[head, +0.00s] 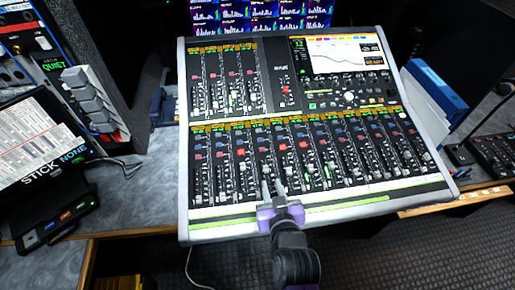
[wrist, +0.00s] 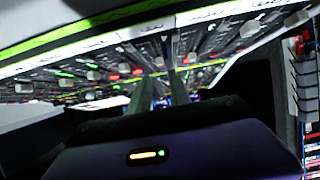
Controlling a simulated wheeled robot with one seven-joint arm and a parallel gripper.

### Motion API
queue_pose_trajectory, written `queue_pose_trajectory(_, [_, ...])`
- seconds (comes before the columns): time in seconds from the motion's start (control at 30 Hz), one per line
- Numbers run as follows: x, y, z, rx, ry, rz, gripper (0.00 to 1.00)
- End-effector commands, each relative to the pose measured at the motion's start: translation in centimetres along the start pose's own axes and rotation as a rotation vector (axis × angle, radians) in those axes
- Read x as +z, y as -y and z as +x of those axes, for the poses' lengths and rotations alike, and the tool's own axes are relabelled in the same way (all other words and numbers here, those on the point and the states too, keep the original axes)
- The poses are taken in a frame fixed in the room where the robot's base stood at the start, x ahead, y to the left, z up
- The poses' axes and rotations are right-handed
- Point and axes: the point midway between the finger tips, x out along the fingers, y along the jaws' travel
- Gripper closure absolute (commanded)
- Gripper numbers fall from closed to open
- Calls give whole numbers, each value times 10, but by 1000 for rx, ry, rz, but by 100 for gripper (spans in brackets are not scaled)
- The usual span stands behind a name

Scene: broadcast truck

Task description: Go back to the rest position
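My gripper (head: 271,188) is over the lower middle of a mixing console (head: 312,214), near its front edge. Its two thin fingers point away from me toward the lower faders, with a narrow gap between them. I see nothing held in the gap. In the wrist view the fingers (wrist: 160,92) also stand apart, in front of the console's rows of knobs and faders (wrist: 120,72). I cannot tell whether the fingertips touch a fader.
Dark floor (head: 400,255) shows in front.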

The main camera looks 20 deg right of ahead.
Motion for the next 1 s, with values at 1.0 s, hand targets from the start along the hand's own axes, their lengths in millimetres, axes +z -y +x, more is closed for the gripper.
queue_pose_trajectory(1.0, [-28,-76,-222,21,-245,160,76])
